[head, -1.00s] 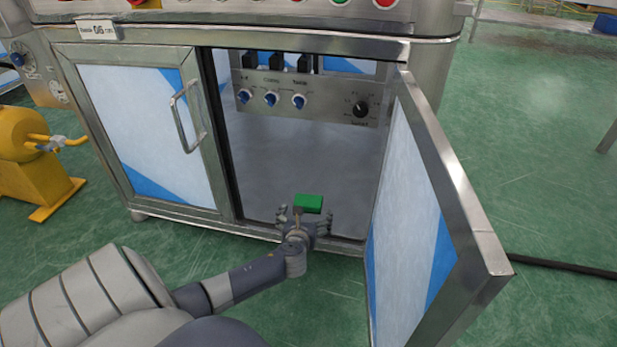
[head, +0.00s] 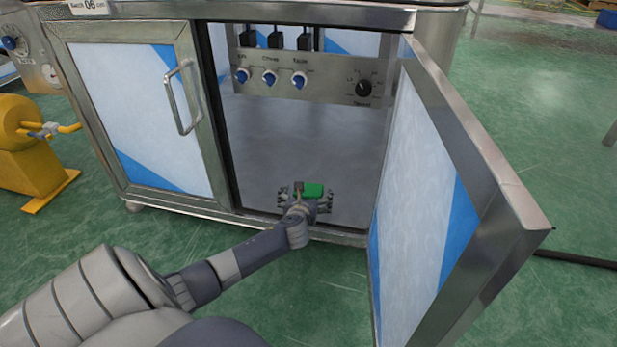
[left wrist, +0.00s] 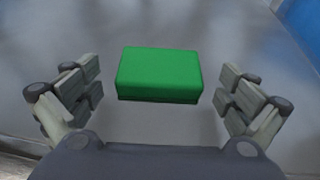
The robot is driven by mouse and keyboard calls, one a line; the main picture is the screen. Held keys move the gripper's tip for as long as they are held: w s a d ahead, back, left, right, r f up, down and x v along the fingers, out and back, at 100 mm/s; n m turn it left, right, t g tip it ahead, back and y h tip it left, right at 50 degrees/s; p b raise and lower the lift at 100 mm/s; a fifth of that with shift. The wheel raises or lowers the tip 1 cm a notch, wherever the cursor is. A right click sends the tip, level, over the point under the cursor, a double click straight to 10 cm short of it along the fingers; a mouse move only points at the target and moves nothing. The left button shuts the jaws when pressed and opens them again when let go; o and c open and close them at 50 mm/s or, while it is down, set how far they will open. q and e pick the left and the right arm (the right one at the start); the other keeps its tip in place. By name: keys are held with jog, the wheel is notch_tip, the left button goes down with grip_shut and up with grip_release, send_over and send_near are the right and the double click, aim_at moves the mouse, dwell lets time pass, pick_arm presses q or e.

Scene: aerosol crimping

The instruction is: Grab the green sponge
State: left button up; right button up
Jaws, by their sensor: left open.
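The green sponge (head: 313,190) lies on the floor of the open cabinet, near its front edge. In the left wrist view the sponge (left wrist: 159,75) is a plain green block, ahead of and between the spread fingers. My left gripper (head: 306,192) reaches in through the cabinet opening and partly hides the sponge in the head view. In the left wrist view the left gripper (left wrist: 162,98) is open, with gaps between each finger and the sponge. My right gripper is not in view.
The cabinet's right door (head: 425,185) stands swung open to the right of my arm. The left door (head: 150,115) is shut. A panel with knobs (head: 310,78) hangs inside above. The cabinet floor (head: 300,150) behind the sponge is clear.

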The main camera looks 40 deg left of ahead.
pick_arm(q)
jog(key=shift+c, duration=0.5)
jog(key=c, duration=0.8)
jog(key=shift+r, duration=0.15)
